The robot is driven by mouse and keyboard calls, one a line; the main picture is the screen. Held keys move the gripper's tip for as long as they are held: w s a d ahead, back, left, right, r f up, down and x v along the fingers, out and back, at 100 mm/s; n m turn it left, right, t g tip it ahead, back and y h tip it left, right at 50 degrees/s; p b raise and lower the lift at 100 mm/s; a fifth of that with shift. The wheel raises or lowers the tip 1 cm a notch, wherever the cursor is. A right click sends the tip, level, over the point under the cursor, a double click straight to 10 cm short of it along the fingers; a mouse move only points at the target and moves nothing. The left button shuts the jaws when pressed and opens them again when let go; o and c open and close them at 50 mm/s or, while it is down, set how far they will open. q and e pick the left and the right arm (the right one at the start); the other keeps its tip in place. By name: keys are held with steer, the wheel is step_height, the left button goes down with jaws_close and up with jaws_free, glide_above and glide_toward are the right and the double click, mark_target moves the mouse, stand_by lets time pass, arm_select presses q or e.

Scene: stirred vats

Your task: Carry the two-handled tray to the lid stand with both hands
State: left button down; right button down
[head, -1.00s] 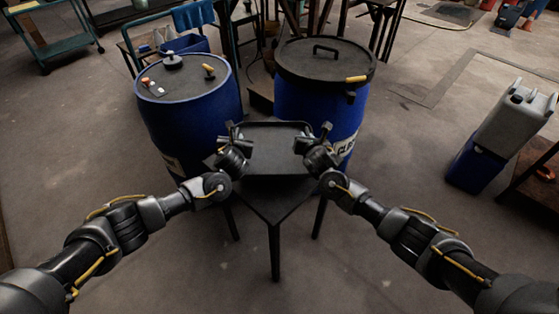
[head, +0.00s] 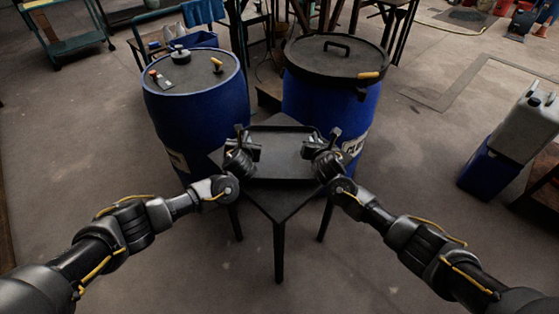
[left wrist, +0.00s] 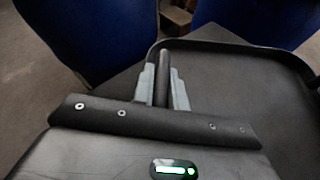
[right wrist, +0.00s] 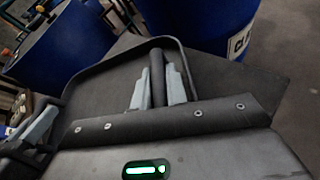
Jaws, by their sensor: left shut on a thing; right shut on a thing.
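The dark two-handled tray (head: 282,168) is empty and lies level between my two grippers, over the top of the small dark stand (head: 277,207). I cannot tell whether it touches the stand top. My left gripper (head: 250,150) is shut on the tray's left handle, whose bar (left wrist: 163,75) shows between the fingers in the left wrist view. My right gripper (head: 318,150) is shut on the right handle, with its bar (right wrist: 157,75) between the fingers in the right wrist view. The grippers hide parts of the tray's side rims.
Two blue vats stand right behind the stand: the left vat (head: 198,110) and the right vat (head: 318,98) with a black handled lid (head: 335,62). A pale jug (head: 524,128) on a blue box (head: 489,168) stands at right. The floor in front is clear.

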arm_select(q)
steer(key=c, duration=1.4)
jaws_free()
steer(key=shift+f, duration=0.2)
arm_select(e)
steer(key=c, duration=1.4)
jaws_free()
steer(key=shift+f, duration=0.2)
arm_select(q)
steer(key=v, duration=1.1)
steer(key=shift+w+r, duration=0.1)
steer(key=shift+s+r, duration=0.15)
steer(key=shift+s, duration=0.45)
arm_select(e)
steer(key=shift+s, duration=0.15)
steer(key=v, duration=1.2)
steer(key=shift+r, duration=0.1)
arm_select(q)
steer(key=shift+a, duration=0.1)
arm_select(e)
steer(key=shift+a, duration=0.1)
